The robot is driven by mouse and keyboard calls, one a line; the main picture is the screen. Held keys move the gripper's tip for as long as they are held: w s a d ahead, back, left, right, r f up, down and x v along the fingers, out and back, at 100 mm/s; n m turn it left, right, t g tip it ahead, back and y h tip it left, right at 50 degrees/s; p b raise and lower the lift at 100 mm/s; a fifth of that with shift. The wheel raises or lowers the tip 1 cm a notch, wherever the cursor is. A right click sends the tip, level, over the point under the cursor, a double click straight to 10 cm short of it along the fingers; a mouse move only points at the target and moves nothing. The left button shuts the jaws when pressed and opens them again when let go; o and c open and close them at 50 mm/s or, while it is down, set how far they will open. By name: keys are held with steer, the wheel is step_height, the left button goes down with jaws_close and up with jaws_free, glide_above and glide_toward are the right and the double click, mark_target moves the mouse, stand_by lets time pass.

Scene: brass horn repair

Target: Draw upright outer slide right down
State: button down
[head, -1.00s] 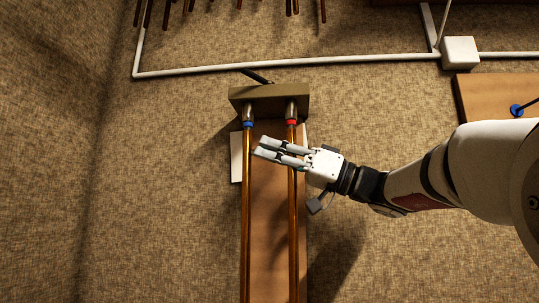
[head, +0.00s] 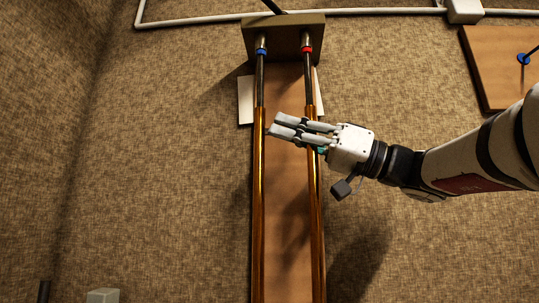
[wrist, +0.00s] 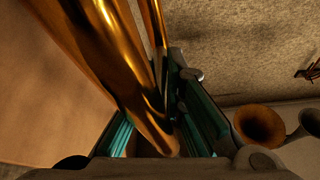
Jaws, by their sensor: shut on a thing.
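The outer slide (head: 258,200) is a pair of upright brass tubes in front of a wooden board. Its top ends sit well below the blue and red collars, with dark inner tubes (head: 306,80) bare between. My gripper (head: 275,126) comes in from the right, its fingers across the right-hand tube and their tips close to the left one. It is shut on the slide. In the wrist view the brass tube (wrist: 115,60) runs between the teal-lined fingers (wrist: 200,105). The slide's bottom end is out of view.
A dark block (head: 284,38) holds the collars at the top of the board (head: 288,230). A pale plate (head: 246,100) shows behind the tubes. A second wooden panel (head: 495,70) is at upper right. Brass horn bells (wrist: 260,125) show in the wrist view. A pale block (head: 103,295) is at lower left.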

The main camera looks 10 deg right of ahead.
step_height(320, 180, down, 22)
steer(key=b, duration=2.2)
steer(key=shift+r+b, duration=0.25)
steer(key=shift+b, duration=0.1)
steer(key=shift+f, duration=0.1)
steer(key=c, duration=1.7)
jaws_free()
steer(key=shift+o, duration=0.2)
steer(key=v, duration=1.2)
